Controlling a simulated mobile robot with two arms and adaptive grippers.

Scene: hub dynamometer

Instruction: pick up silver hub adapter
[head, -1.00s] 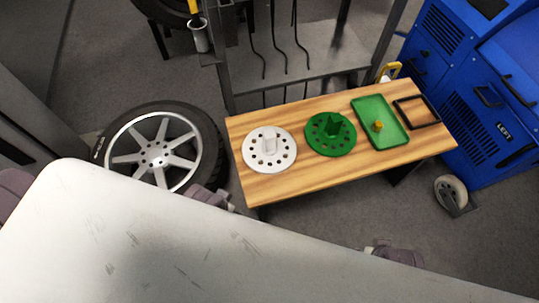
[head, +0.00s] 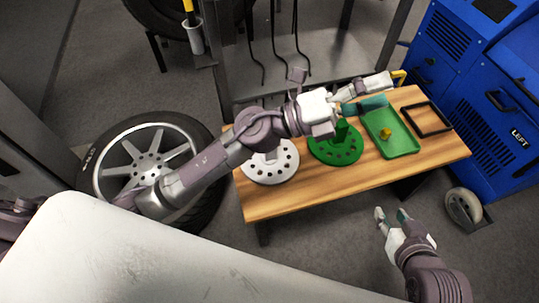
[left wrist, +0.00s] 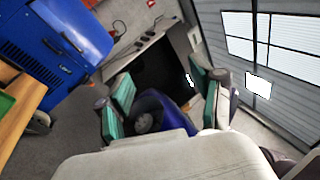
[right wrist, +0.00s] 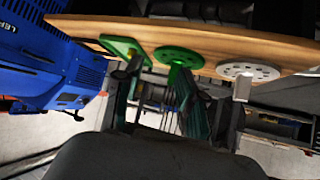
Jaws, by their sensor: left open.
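The silver hub adapter (head: 272,170), a pale disc with a ring of holes, lies on the left part of the wooden table (head: 300,196). My left arm hides its upper part in the head view. It also shows in the right wrist view (right wrist: 250,71). My left gripper (head: 384,92) is open and empty above the table's back edge, well right of the silver adapter; its own wrist view shows empty, spread fingers (left wrist: 162,90). My right gripper (head: 391,215) is open and empty in front of the table, away from the adapter.
A green hub adapter (head: 336,152) sits beside the silver one. A green tray (head: 403,147) with a yellow piece (head: 386,133) and a black frame (head: 431,118) lie farther right. A wheel (head: 135,165) is at left. A blue machine (head: 478,105) stands at right.

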